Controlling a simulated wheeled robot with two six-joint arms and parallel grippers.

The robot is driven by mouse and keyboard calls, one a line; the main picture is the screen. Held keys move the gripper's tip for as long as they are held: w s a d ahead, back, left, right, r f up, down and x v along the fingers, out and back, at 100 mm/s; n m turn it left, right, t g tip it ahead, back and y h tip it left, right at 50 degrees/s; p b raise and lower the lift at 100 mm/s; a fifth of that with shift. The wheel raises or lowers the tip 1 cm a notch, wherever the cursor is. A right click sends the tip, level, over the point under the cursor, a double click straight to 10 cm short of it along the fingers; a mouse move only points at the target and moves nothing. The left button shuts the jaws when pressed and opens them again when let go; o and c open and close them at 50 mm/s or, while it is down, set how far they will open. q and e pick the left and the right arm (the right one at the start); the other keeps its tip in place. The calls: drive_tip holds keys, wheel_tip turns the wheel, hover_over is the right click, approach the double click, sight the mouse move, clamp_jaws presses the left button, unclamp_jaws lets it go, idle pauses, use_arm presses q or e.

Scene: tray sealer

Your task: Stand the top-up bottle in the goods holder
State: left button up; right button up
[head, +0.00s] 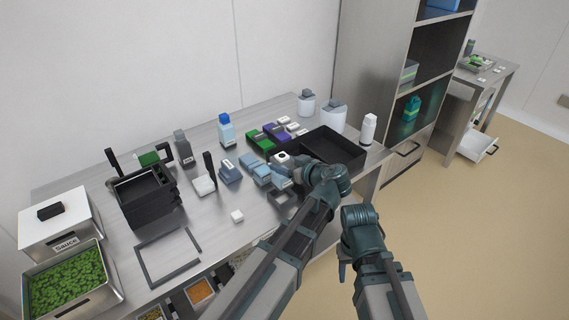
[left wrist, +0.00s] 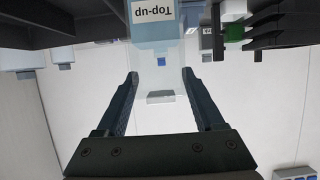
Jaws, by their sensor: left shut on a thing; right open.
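My left gripper (head: 290,177) is over the right part of the steel table. In the left wrist view its two fingers (left wrist: 160,78) are shut on the pale blue top-up bottle (left wrist: 153,37), whose "Top-up" label appears upside down. A grey-white cap shows between the fingers. In the head view my arm and gripper largely hide the bottle. A small grey frame (head: 279,203) lies just below the gripper, partly covered by my arm; I cannot tell whether it is the goods holder. My right gripper (head: 345,268) is open and empty, off the table's front edge.
A black tray (head: 343,145) stands right of the left gripper. Blue packs (head: 230,173) and a blue-capped bottle (head: 226,133) stand to its left. A black rack (head: 148,200), a flat frame (head: 142,262) and a bin of greens (head: 68,283) are farther left. The floor at right is free.

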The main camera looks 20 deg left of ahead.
sight(287, 181)
use_arm(q)
drive_tip(key=shift+a+f, duration=0.1)
wheel_tip(287, 181, down, 6)
drive_tip(key=b, duration=0.6)
drive_tip(key=shift+f, duration=0.1)
drive_tip(key=shift+f+b, duration=0.15)
drive_tip(key=shift+b, duration=0.2)
idle(0.8)
drive_tip(key=o, duration=1.6)
drive_tip(key=shift+c, duration=1.4)
drive_tip(key=shift+s, duration=0.1)
